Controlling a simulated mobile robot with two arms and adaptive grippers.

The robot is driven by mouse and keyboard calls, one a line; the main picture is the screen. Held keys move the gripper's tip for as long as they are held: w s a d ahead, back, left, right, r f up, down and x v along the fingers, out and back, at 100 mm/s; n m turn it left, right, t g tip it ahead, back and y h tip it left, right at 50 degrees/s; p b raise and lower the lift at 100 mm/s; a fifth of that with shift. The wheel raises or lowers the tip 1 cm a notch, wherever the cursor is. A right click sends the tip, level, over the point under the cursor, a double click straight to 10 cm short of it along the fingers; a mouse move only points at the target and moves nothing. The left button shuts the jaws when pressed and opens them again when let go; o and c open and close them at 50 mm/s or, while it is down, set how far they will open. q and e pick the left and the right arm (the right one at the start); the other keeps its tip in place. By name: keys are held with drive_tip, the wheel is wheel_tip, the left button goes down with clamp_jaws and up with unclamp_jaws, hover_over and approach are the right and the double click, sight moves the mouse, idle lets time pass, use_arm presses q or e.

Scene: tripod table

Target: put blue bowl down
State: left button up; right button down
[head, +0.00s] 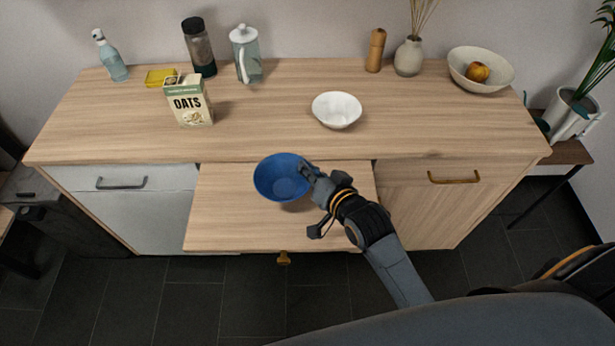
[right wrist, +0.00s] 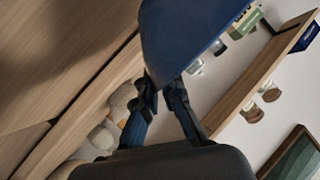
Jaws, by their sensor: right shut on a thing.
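The blue bowl (head: 280,178) is roughly upright over the pulled-out wooden board (head: 225,222) at the front of the cabinet. A shadow falls on the board beside its lower right; I cannot tell whether its base touches. My right gripper (head: 310,173) is shut on the bowl's right rim. In the right wrist view the blue bowl (right wrist: 185,40) fills the top middle, and the fingers of my right gripper (right wrist: 160,84) meet its wall. My left gripper is not in view.
A white bowl (head: 337,110) stands on the countertop (head: 265,115) behind the board. The board's left side is clear.

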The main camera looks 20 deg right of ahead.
drive_tip(key=f, duration=0.3)
drive_tip(key=shift+w+a+f, duration=0.1)
drive_tip(key=shift+w+a, duration=0.05)
drive_tip(key=shift+w, duration=0.05)
drive_tip(key=shift+f, duration=0.35)
drive_tip(key=c, duration=1.5)
unclamp_jaws()
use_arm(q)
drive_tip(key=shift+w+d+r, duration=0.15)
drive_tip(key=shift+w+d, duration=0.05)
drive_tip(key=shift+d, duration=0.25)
use_arm(e)
drive_tip(key=shift+r, duration=0.1)
